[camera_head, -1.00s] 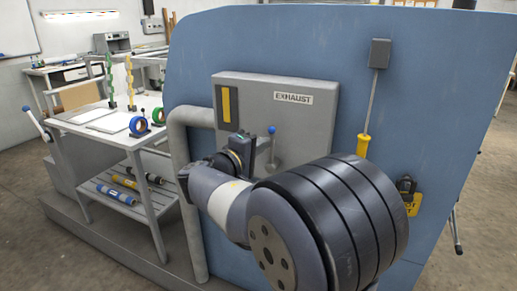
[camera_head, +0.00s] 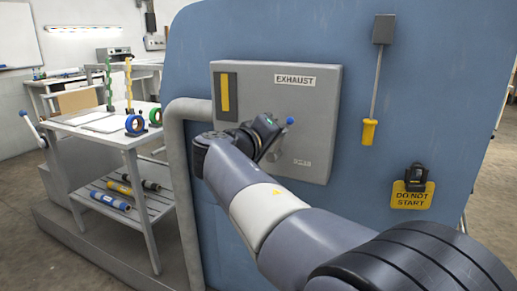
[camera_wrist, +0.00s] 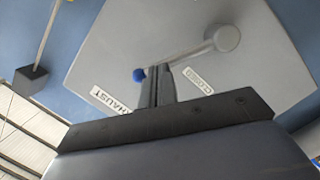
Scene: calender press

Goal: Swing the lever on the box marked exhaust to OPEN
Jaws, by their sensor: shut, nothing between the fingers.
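The grey box marked EXHAUST (camera_head: 329,105) is on the blue panel. Its lever ends in a blue knob (camera_head: 290,121) and leans up and to the right in the head view. The wrist view shows the blue knob (camera_wrist: 138,75), the grey lever arm (camera_wrist: 188,55) and its round hub (camera_wrist: 222,38). My gripper (camera_wrist: 160,72) is shut and empty, its fingertips at the lever close to the knob; whether they touch cannot be told. A label that seems to read CLOSED (camera_wrist: 198,81) is beside the fingers. In the head view my gripper (camera_head: 268,127) partly covers the lever and hub.
A grey pipe (camera_head: 174,170) runs down left of the box. A hanging yellow-handled tool (camera_head: 369,131) and a padlock with a DO NOT START tag (camera_head: 411,195) are to the right. A table (camera_head: 120,138) with tape rolls stands at left.

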